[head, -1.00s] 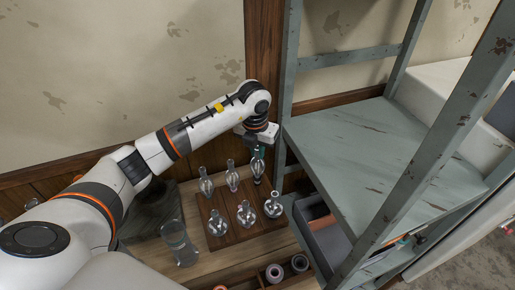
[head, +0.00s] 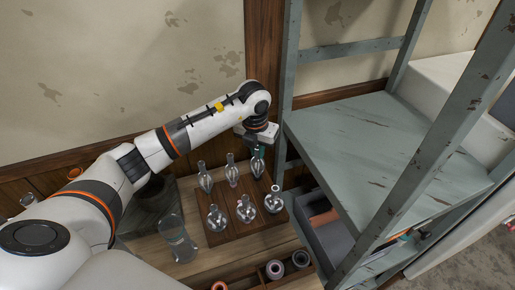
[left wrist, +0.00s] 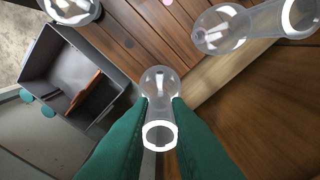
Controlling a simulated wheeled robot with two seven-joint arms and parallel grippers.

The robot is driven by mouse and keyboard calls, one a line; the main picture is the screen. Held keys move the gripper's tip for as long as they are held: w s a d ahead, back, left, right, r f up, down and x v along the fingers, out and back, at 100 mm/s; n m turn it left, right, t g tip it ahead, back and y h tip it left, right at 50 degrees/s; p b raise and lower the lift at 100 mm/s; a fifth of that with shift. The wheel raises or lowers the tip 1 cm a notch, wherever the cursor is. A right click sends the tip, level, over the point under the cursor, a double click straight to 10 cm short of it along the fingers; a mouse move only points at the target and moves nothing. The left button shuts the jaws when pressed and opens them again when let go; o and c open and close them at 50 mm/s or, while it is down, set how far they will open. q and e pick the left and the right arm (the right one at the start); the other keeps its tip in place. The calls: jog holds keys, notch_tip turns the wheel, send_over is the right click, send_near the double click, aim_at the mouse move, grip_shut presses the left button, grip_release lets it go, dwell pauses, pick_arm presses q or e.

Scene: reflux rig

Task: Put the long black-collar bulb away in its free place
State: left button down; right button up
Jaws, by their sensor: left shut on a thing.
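A wooden board (head: 229,198) on the bench holds clear glass bulbs in two rows. My left gripper (head: 258,152) is at the board's back right corner, pointing down. Its green fingers (left wrist: 160,128) are shut on a clear bulb (head: 257,166), seen between them in the left wrist view (left wrist: 160,84). A bright ring shows at its neck; I cannot make out a black collar. The held bulb is over the back right place; I cannot tell whether it touches the board. Other bulbs stand at the back left (head: 205,180), back middle (head: 232,172) and along the front (head: 245,209).
A grey bin (head: 322,232) with a reddish-brown piece stands right of the board, below a grey-green shelf (head: 380,160). A small wooden box with rings (head: 274,270) is in front.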

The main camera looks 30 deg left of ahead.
aim_at(255, 162)
pick_arm(q)
jog(key=c, duration=1.3)
grip_release()
notch_tip(255, 162, up, 12)
jog(key=s+b, duration=0.1)
jog(key=b, duration=0.1)
jog(key=shift+s, duration=0.25)
